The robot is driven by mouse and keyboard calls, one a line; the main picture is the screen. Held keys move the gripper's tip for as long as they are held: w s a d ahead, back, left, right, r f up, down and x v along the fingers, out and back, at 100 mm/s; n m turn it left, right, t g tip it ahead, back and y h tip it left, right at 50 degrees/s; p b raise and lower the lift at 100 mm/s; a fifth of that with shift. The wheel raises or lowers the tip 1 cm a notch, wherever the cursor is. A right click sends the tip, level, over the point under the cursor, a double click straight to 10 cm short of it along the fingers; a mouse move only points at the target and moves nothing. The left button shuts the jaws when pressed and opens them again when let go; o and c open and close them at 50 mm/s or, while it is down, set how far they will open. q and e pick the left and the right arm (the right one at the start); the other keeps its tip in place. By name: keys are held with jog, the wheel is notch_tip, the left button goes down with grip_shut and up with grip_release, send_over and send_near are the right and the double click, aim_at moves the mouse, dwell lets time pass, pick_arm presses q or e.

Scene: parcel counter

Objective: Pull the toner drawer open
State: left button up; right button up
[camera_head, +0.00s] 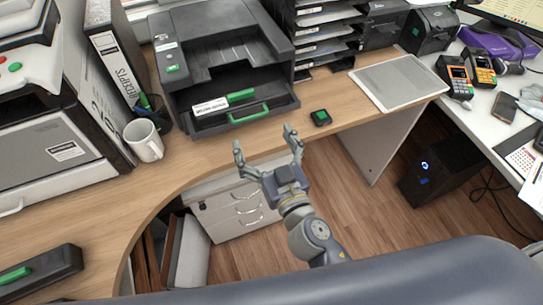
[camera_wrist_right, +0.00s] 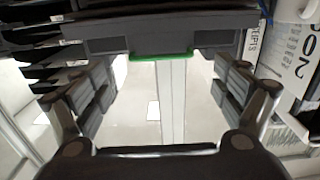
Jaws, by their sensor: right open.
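The dark printer (camera_head: 222,55) stands on the wooden desk. Its low front drawer (camera_head: 215,123) has a green bar handle (camera_head: 249,114) on the front, and a white label and a green part show above it. How far the drawer stands out is hard to tell. My right gripper (camera_head: 266,141) is open and empty in front of the desk edge, its fingers pointing toward the handle and apart from it. In the right wrist view the green handle (camera_wrist_right: 158,57) lies ahead, between the spread fingers. My left gripper is not in view.
A white mug (camera_head: 144,141) and a pen cup stand left of the printer, beside the receipts binder (camera_head: 117,65). A small black box with a green top (camera_head: 321,118) sits right of the drawer. A grey tablet-like panel (camera_head: 398,82) lies farther right.

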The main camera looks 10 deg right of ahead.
jog(key=shift+v, duration=2.65)
jog(key=s+d+f+g+h, duration=0.1)
jog(key=s+d+f+g, duration=0.15)
jog(key=f, duration=0.95)
jog(key=s+d+f+n+g, duration=0.1)
jog(key=s+f+g, duration=0.2)
jog(key=f, duration=0.9)
jog(key=s+d+f+g+h, duration=0.1)
jog(key=s+d+f+g, duration=0.15)
jog(key=f, duration=1.05)
jog(key=s+d+f+g+h, duration=0.1)
jog(key=s+d+f+g, duration=0.3)
jog(key=s+f, duration=0.5)
jog(key=s+d+f+m+g+h+p, duration=0.1)
jog(key=s+d+f+g, duration=0.3)
jog(key=s, duration=1.2)
jog(key=d+f, duration=0.3)
jog(key=f, duration=0.2)
jog(key=shift+d+g+p, duration=0.2)
jog(key=shift+g+p, duration=0.1)
